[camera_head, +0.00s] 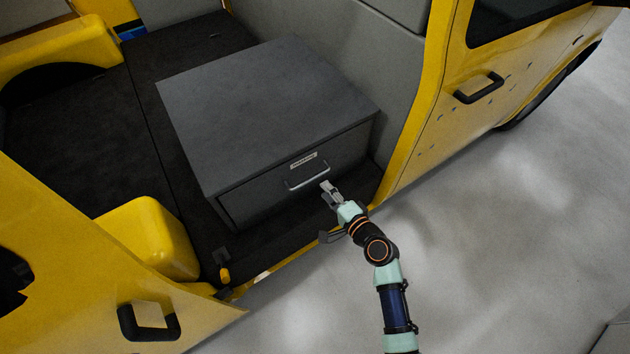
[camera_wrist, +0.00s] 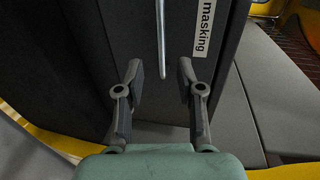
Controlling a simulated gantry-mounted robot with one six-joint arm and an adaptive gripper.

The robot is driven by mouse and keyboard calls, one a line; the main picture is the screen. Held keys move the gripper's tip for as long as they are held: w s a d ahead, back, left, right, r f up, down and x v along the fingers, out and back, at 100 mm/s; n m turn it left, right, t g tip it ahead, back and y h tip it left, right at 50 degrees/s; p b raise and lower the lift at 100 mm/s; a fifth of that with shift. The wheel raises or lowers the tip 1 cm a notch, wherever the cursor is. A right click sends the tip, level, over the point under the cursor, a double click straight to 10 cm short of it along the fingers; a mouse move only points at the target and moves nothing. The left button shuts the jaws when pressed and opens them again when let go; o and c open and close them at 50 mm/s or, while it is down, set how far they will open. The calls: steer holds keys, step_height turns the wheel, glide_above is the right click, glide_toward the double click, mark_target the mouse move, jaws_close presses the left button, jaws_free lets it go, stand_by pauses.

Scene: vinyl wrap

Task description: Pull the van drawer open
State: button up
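The van drawer (camera_head: 300,174) is the front of a dark grey box (camera_head: 268,100) on the van's floor. It looks shut. A silver bar handle (camera_head: 308,178) sits on its front under a white label (camera_head: 303,160). In the wrist view the handle (camera_wrist: 161,40) runs upright, and the label (camera_wrist: 207,24) beside it reads "masking". My gripper (camera_head: 326,188) is just in front of the handle's right end. In the wrist view my gripper (camera_wrist: 162,84) has its two fingers apart, with the handle's end ahead of the gap. Nothing is visibly held.
The yellow van door (camera_head: 480,95) with a black handle stands to the right. A yellow door panel (camera_head: 75,270) with a handle lies at lower left. A yellow wheel-arch block (camera_head: 152,236) is left of the drawer. Grey floor (camera_head: 480,240) outside the van is clear.

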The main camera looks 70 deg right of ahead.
mark_target(314, 177)
steer(key=b+x, duration=0.2)
steer(key=x, duration=0.5)
steer(key=shift+w+d, duration=0.15)
steer(key=shift+w, duration=0.25)
steer(key=shift+r, duration=0.1)
jaws_close()
